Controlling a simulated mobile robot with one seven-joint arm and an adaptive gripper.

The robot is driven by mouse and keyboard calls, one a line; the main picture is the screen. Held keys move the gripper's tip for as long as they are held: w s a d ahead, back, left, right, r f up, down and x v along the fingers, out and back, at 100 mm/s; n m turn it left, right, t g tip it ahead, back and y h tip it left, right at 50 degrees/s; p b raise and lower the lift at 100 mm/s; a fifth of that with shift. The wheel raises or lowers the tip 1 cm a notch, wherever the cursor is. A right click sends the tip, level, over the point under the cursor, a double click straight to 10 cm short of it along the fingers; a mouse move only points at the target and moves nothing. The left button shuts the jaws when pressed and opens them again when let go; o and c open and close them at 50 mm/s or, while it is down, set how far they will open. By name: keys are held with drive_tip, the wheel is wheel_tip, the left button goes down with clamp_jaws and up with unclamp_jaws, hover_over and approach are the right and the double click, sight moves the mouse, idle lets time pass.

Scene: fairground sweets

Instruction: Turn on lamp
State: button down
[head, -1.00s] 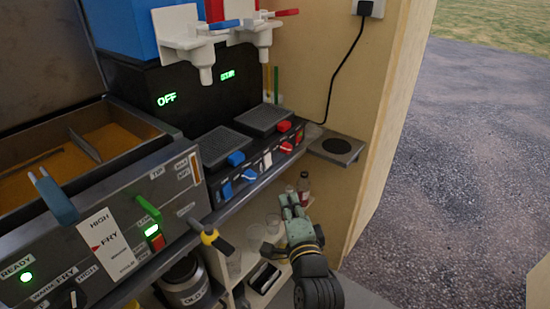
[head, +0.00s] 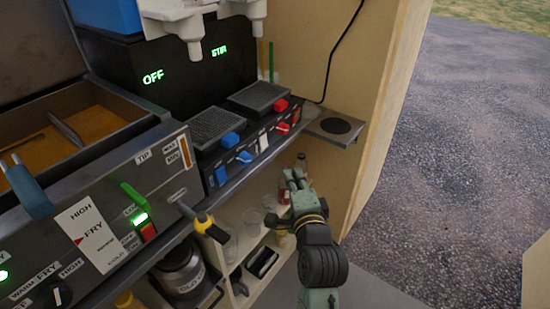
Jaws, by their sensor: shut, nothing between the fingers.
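No lamp fixture that I can identify shows. The fryer's front panel (head: 105,225) is at the left, with small labels too blurred to read surely. On it are a green lever (head: 133,195), a lit green indicator (head: 140,218) and a red switch (head: 148,231) just below. I cannot tell which control belongs to the lamp. My gripper (head: 293,177) is shut and empty, right of the panel and well apart from it. It appears in front of the shelf bottles.
A machine with blue and red knobs (head: 243,157) stands behind, its display reading OFF and STIR. A yellow-black handle (head: 205,223) juts from the counter edge. Bottles and cups (head: 252,218) fill the lower shelf. A wooden wall (head: 380,130) stands right; gravel lies beyond.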

sight(264, 142)
drive_tip(key=w+a+b, duration=0.1)
drive_tip(key=w, duration=0.2)
drive_tip(key=w+a+f+b, duration=0.1)
drive_tip(key=w+a+b, duration=0.1)
drive_tip(key=w, duration=0.2)
drive_tip(key=w+a+b, duration=0.1)
drive_tip(key=w, duration=0.3)
drive_tip(key=shift+w+a+f+b, duration=0.1)
drive_tip(key=shift+a+f+b, duration=0.05)
drive_tip(key=shift+a+b, duration=0.2)
